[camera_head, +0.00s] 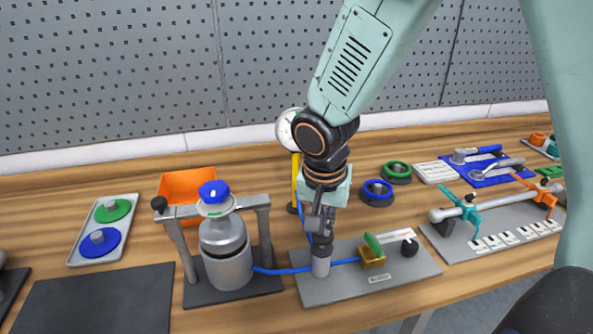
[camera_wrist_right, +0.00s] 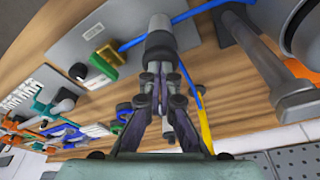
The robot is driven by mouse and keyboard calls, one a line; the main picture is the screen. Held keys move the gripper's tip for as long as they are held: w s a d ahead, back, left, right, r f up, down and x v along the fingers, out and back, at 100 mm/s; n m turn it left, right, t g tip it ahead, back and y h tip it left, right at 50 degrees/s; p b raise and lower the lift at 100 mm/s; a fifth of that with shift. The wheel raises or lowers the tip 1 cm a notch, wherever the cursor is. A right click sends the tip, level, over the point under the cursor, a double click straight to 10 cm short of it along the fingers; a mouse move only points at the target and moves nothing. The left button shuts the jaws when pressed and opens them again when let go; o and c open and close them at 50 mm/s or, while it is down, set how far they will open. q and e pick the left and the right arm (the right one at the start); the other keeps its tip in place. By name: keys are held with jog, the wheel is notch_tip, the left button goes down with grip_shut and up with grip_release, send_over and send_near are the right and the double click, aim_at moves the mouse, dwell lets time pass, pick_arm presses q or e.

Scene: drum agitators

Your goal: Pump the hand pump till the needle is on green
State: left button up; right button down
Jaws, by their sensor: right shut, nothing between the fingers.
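The hand pump (camera_head: 320,265) is a short grey cylinder standing on a grey plate (camera_head: 340,289). It also shows in the right wrist view with a dark top (camera_wrist_right: 160,40). My right gripper (camera_head: 320,234) points down directly above the pump, shut, with nothing between its fingers. In the right wrist view its fingertips (camera_wrist_right: 159,66) are at the dark top; I cannot tell whether they touch it. The round white gauge (camera_head: 286,126) on a yellow post (camera_head: 295,178) is partly behind my right arm, and its needle cannot be read. My left gripper is not in view.
A blue hose (camera_head: 290,271) runs from the pump to a metal vessel (camera_head: 227,260) under a frame. A brass valve with a green lever (camera_head: 373,256) and a black knob (camera_head: 410,247) are to the right. An orange bin (camera_head: 180,187) is behind the frame.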

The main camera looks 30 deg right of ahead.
jog(key=shift+b+x, duration=0.5)
jog(key=shift+x, duration=0.3)
jog(key=shift+w+d+p+v, duration=0.1)
jog(key=shift+w+p+v, duration=0.05)
jog(key=shift+p+v, duration=0.75)
jog(key=shift+w+d+p+v, duration=0.1)
jog(key=shift+w+p+v, duration=0.05)
jog(key=shift+p+v, duration=0.75)
jog(key=shift+w+d+p+v, duration=0.15)
jog(key=shift+p+v, duration=0.5)
jog(key=shift+v, duration=0.4)
jog(key=shift+s, duration=0.1)
jog(key=shift+s+a+b+x, duration=0.15)
jog(key=shift+b+x, duration=0.75)
jog(key=shift+s+a+b+x, duration=0.1)
jog(key=shift+s+b+x, duration=0.1)
jog(key=shift+b+x, duration=0.7)
jog(key=shift+s+a+b+x, duration=0.15)
jog(key=shift+b+x, duration=0.75)
jog(key=shift+x, duration=0.05)
jog(key=shift+w+r+p, duration=0.1)
jog(key=shift+r+p, duration=0.6)
jog(key=shift+p, duration=0.05)
jog(key=shift+w+d+p+v, duration=0.15)
jog(key=shift+p+v, duration=0.7)
jog(key=shift+v, duration=0.15)
jog(key=shift+w+d+p+v, duration=0.15)
jog(key=shift+p+v, duration=0.7)
jog(key=shift+v, duration=0.15)
jog(key=shift+r, duration=0.2)
